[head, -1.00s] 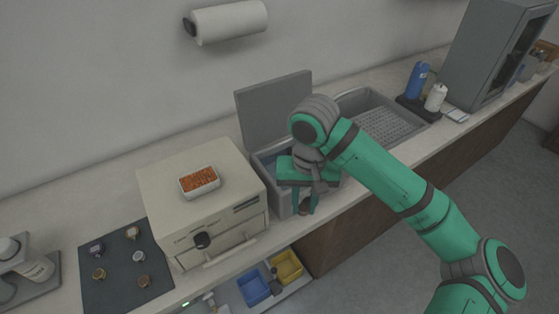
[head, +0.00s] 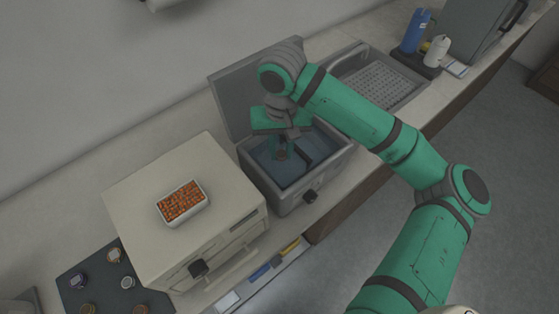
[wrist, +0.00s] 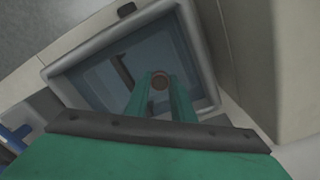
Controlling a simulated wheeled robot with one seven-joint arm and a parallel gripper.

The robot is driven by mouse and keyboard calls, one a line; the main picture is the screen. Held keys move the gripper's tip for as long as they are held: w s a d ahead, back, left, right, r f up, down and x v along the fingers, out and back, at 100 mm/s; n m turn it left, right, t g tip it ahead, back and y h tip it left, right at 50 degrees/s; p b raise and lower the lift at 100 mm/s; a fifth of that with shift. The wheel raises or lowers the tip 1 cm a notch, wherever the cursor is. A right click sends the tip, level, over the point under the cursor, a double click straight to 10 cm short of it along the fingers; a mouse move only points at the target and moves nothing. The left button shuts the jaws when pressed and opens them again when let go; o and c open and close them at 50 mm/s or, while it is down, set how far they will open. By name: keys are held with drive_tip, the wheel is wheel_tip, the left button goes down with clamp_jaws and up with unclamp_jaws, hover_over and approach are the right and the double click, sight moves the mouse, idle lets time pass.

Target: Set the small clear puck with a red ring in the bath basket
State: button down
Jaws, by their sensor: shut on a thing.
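My gripper (head: 283,150) is over the open grey bath (head: 296,203), with its fingers pointing down into the bath's opening. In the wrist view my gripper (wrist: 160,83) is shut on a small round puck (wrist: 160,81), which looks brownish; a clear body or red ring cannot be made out. The bath's rim (wrist: 85,52) surrounds the fingertips in that view. Inside the bath a dark bar (wrist: 122,72) crosses blue-grey water or floor. The basket cannot be told apart clearly from the bath interior. The bath's lid (head: 232,101) stands raised behind it.
A cream press box (head: 190,225) stands left of the bath, with a tray of orange pieces (head: 182,202) on top. A grey perforated sink tray (head: 375,80) lies to the right. A dark mat (head: 100,283) with several small pucks is at the lower left.

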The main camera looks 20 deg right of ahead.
sight(281, 171)
drive_tip(key=shift+f, duration=3.2)
drive_tip(key=shift+f, duration=0.2)
drive_tip(key=c, duration=1.8)
unclamp_jaws()
drive_tip(key=shift+r, duration=0.15)
drive_tip(key=shift+r, duration=0.3)
wheel_tip(281, 171, up, 11)
drive_tip(key=shift+s+d, duration=0.1)
drive_tip(key=shift+r, duration=0.3)
